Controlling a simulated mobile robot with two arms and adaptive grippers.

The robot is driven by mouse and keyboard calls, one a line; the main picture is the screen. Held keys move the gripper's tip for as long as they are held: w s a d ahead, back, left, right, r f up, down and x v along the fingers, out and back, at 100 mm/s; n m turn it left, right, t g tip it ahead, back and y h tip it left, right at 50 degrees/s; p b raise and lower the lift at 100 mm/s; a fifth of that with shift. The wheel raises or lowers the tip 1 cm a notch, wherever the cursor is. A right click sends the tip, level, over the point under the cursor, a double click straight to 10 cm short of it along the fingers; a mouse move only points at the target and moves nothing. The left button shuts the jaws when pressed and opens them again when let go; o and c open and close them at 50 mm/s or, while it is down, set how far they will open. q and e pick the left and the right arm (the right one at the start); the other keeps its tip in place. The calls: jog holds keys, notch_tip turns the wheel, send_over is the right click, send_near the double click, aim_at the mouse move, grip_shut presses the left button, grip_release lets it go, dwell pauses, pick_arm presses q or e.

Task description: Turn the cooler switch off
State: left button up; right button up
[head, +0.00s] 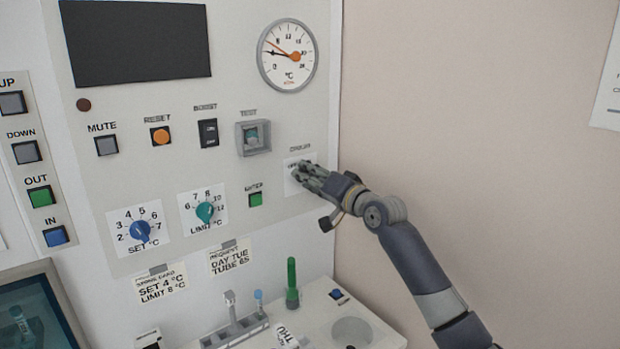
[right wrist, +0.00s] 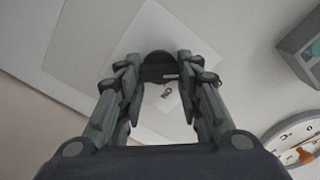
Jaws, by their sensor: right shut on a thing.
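The cooler switch is a dark round knob (right wrist: 158,66) on a white label plate (head: 290,182) at the right side of the panel. In the head view my right gripper (head: 306,174) covers most of the switch and part of its label. In the right wrist view the two fingers of my right gripper (right wrist: 160,80) stand either side of the knob and are shut on it. The word ON shows on the plate near the knob in that view. Which way the knob points is hard to tell. My left gripper is not in view.
The panel also holds a blue SET knob (head: 140,230), a teal LIMIT knob (head: 205,211), a guarded TEST button (head: 252,138), a BOOST rocker (head: 208,133) and a dial gauge (head: 287,55).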

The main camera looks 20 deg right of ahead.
jog(key=o, duration=1.1)
jog(key=shift+c, duration=0.2)
jog(key=v, duration=1.2)
